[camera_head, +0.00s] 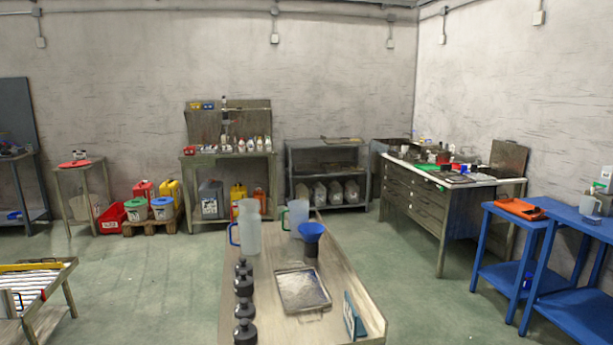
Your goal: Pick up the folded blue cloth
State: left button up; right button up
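I cannot make out a folded blue cloth for certain. A small flat blue item (14,215) lies on the lower shelf of the dark table at the far left; it is too small to tell what it is. A blue-teal flat piece (353,315) stands near the right edge of the near wooden bench and looks more like a stiff panel than cloth. Neither of my grippers is in view.
The near wooden bench (275,328) holds dark bottles (244,308), a metal tray (302,290), pale jugs (249,226) and a blue funnel (311,231). Blue tables (575,219) stand at right, a drawer workbench (415,200) behind. Green floor (150,280) is clear left of the bench.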

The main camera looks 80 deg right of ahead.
aim_at(594, 220)
jog(key=k+l+z, duration=0.1)
jog(key=z, duration=2.25)
jog(key=l+z, duration=0.45)
jog(key=i+l+z, duration=0.1)
jog(key=l+z, duration=0.15)
jog(key=z, duration=0.15)
jog(key=i+l+z, duration=0.1)
jog(key=l+z, duration=0.2)
jog(key=z, duration=0.15)
jog(key=i+l+z, duration=0.15)
jog(key=z, duration=0.3)
jog(key=i+l+z, duration=0.25)
jog(key=z, duration=0.2)
jog(key=i+l+z, duration=0.15)
jog(key=i+l, duration=0.15)
jog(key=i, duration=0.25)
jog(key=i+l+z, duration=0.1)
jog(key=i+l, duration=0.15)
jog(key=i, duration=0.3)
jog(key=i+l+z, duration=0.15)
jog(key=i, duration=0.4)
jog(key=u, duration=1.25)
jog(key=i+j, duration=0.6)
